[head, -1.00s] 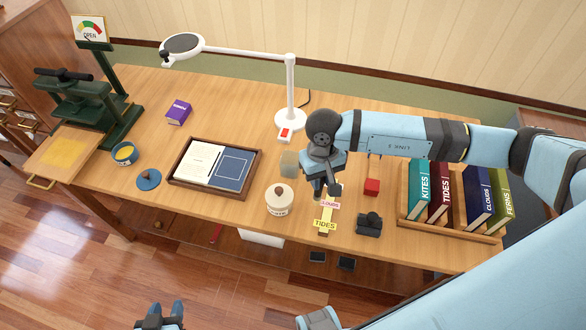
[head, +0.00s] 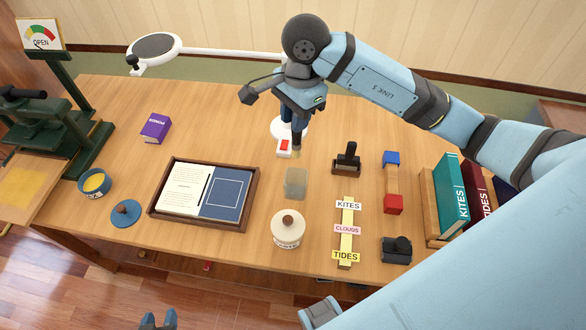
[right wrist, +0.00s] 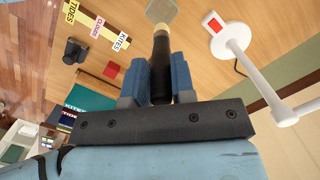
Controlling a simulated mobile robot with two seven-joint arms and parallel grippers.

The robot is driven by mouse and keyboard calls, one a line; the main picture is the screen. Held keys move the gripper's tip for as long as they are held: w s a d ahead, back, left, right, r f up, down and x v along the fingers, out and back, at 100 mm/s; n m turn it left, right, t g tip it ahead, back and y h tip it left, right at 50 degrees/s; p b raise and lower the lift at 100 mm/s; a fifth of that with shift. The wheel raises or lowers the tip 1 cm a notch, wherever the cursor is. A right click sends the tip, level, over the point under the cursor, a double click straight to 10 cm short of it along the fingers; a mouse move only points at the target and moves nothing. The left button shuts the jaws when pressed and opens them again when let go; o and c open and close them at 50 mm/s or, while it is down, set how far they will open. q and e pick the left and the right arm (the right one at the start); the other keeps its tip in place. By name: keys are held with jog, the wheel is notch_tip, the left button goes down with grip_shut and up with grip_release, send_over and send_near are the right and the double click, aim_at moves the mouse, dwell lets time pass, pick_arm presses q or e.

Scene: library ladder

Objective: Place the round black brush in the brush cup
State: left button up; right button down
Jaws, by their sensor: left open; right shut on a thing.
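My right gripper (head: 293,132) is shut on the round black brush, whose tip (head: 297,152) shows below the fingers. In the right wrist view the black handle (right wrist: 161,75) lies between the blue fingers, with a gold ferrule beyond. The grey, glassy brush cup (head: 295,183) stands on the table just in front of the brush in the head view. In the right wrist view the cup (right wrist: 160,10) shows beyond the brush tip, at the top edge. The brush appears above the table and outside the cup. My left gripper (head: 158,320) is open and empty at the bottom edge.
A lidded cream jar (head: 287,232) stands in front of the cup. The white lamp base (head: 283,129) is behind it. A book tray (head: 250,213) lies left, a label strip (head: 346,232) right and a black-handled stamp (head: 347,160) right of the brush.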

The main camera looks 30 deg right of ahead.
notch_tip(320, 180, down, 16)
jog(key=p, duration=0.1)
dwell(0.4)
jog(key=shift+f, duration=0.15)
jog(key=c, duration=1)
grip_release()
jog(key=shift+o, duration=0.2)
